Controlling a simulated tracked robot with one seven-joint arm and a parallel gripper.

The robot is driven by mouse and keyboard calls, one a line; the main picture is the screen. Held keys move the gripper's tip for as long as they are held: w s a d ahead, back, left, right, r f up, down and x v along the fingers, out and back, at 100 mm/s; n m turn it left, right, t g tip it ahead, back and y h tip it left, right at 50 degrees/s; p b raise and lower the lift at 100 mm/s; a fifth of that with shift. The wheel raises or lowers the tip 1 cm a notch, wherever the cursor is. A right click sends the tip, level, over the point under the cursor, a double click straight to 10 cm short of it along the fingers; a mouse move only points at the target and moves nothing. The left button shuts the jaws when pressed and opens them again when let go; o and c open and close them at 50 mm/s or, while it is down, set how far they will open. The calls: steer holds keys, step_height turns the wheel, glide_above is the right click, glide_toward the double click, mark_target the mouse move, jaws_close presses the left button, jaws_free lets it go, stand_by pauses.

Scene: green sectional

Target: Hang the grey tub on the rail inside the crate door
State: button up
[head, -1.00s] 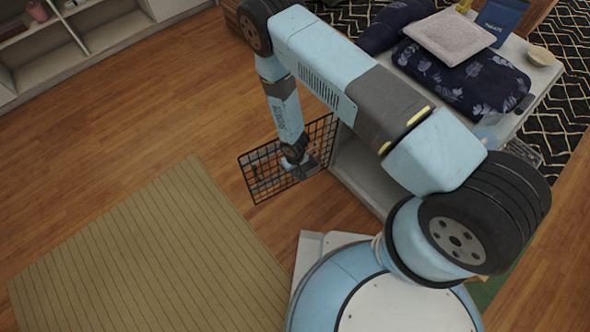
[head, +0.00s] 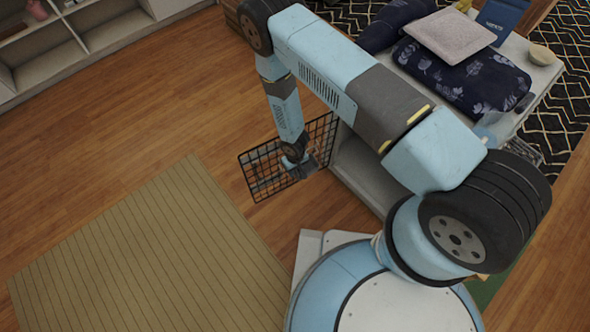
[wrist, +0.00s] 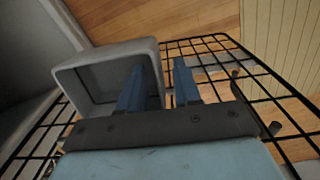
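The grey tub (wrist: 92,82) shows in the wrist view, tilted, with its opening facing the camera. My gripper (wrist: 160,62) is open, with its blue fingers on either side of the tub's right wall: one over the inside, one outside. A gap shows between the wall and the right finger. The black wire crate door (head: 262,172) stands open in the head view, with my gripper (head: 302,168) at its right part. The door's mesh (wrist: 270,92) lies behind the tub and fingers in the wrist view. Whether the tub bears on the rail is hidden.
The grey crate (head: 362,178) stands right of the door, with cushions (head: 465,80) and a bowl (head: 541,56) on top. A striped mat (head: 150,250) lies on the floor at left. Wooden floor between mat and shelf (head: 100,35) is clear.

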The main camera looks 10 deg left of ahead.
steer(key=shift+o, duration=0.3)
step_height(320, 180, up, 14)
steer(key=shift+f, duration=0.15)
stand_by(0.5)
